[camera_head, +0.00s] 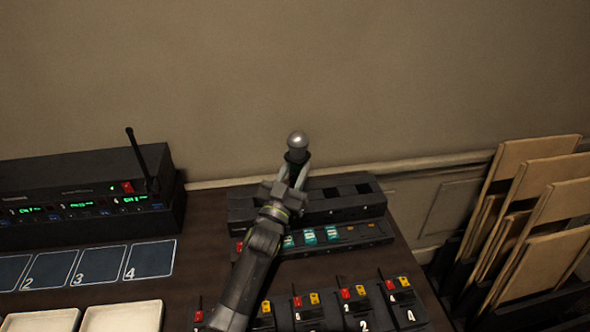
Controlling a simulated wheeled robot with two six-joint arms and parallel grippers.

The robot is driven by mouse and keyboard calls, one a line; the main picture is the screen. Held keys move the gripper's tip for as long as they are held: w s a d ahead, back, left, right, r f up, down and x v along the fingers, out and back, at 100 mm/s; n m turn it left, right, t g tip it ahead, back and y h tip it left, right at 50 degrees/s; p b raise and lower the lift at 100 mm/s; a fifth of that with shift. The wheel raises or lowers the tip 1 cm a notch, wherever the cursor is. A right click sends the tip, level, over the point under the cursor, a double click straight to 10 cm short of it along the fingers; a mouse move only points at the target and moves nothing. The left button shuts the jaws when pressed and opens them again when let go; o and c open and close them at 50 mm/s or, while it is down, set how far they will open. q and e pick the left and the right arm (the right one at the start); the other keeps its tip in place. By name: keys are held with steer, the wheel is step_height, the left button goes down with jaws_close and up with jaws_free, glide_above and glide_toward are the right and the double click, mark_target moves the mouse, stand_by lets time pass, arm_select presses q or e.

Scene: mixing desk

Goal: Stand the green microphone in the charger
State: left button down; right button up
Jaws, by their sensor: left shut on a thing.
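My left gripper (293,172) is shut on a microphone with a round silver head (297,140) and a dark collar, held upright. The gripper hides the microphone's lower body, and no green shows on it. A long black block with dark slots, which looks like the charger (350,212), lies at the back edge of the desk. The gripper and microphone are in front of its left-middle part in the picture. I cannot tell whether the microphone's foot is above a slot or in one. My right gripper is not in view.
A strip with teal labels (310,236) runs along the charger's front. Several belt packs (357,315) stand nearer. A black receiver (80,190) with an antenna, numbered squares (150,259) and white trays (122,318) are left. Wooden boards (540,205) stand right, beyond the desk edge.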

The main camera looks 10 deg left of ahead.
arm_select(q)
steer(key=shift+f, duration=0.15)
steer(key=shift+c, duration=1.8)
jaws_free()
steer(key=shift+f, duration=0.1)
